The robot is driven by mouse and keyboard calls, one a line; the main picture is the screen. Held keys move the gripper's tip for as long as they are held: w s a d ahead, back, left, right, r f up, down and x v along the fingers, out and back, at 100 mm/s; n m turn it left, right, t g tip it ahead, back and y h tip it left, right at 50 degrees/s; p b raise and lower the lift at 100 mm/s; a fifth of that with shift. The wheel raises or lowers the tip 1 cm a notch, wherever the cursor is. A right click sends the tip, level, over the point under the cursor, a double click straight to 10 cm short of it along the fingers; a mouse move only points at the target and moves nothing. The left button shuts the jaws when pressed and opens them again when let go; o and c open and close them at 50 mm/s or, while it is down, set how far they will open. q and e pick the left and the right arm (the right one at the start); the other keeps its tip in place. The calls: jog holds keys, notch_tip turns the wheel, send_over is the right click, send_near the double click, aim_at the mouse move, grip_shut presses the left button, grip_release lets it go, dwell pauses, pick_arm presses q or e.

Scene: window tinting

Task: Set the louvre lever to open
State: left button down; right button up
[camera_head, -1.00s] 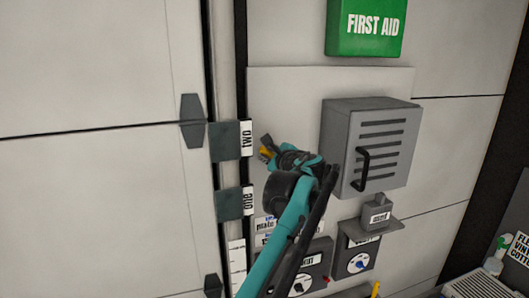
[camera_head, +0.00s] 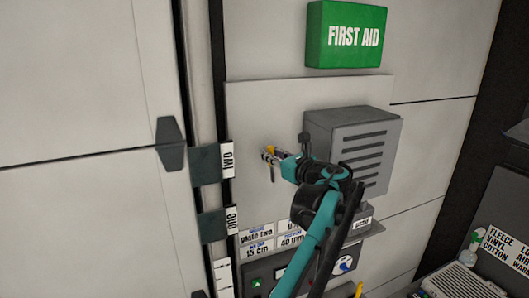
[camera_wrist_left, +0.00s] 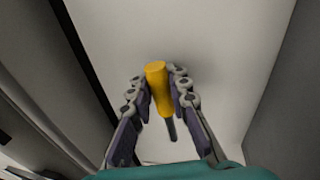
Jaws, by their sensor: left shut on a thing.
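A yellow-gripped lever (camera_head: 271,172) shows at the pale wall panel (camera_head: 250,105), left of the grey louvred box (camera_head: 362,150). My left gripper (camera_head: 268,155) is at the lever, reaching in from the right. In the left wrist view, the rounded yellow grip (camera_wrist_left: 158,88) sits between the two fingers of my left gripper (camera_wrist_left: 160,92), which are shut on it. A thin dark stem shows below the grip there. How the lever joins the panel is hidden. No open or shut marking is readable beside it. My right gripper is not in view.
A green first aid box (camera_head: 345,35) hangs above. Tags marked two (camera_head: 227,160) and one (camera_head: 232,218) are left of the lever. Labels (camera_head: 258,237) and a control box with a dial (camera_head: 344,264) sit below. My left arm covers part of the louvred box.

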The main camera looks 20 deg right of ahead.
pick_arm(q)
jog(key=shift+d+m, duration=0.4)
jog(key=shift+d, duration=0.05)
dwell(0.3)
jog(key=c, duration=1.5)
grip_release()
jog(key=shift+o, duration=0.4)
jog(key=shift+d, duration=0.1)
jog(key=shift+s, duration=0.1)
jog(key=f+v, duration=0.1)
jog(key=v, duration=1.1)
jog(key=shift+r, duration=0.35)
